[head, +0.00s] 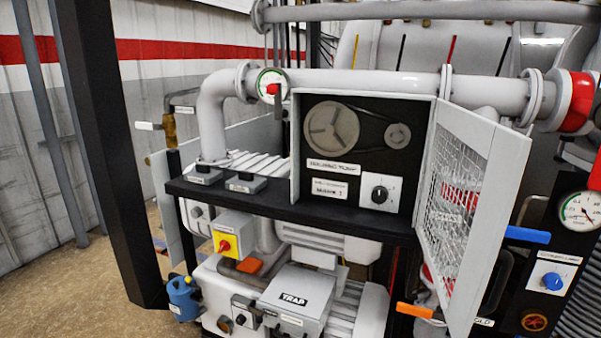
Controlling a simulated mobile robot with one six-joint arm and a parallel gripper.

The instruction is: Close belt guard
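The belt guard (458,205) is a light grey framed door with a wire mesh panel. It stands open, hinged at the right edge of the belt housing (363,94), and swings out toward me and to the right. Inside the housing, a large pulley (331,128), a small pulley (397,136) and a dark belt between them are exposed. A black knob (379,194) on a white plate sits below the small pulley. A dark curved piece shows just right of the guard; I cannot tell what it is. My gripper is not in view.
A thick grey pipe (390,82) runs above the housing. A blue lever (527,235) and a gauge (580,211) are right of the guard; an orange lever (413,310) is by its lower edge. A black post (105,150) stands left. Floor (60,300) is clear at lower left.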

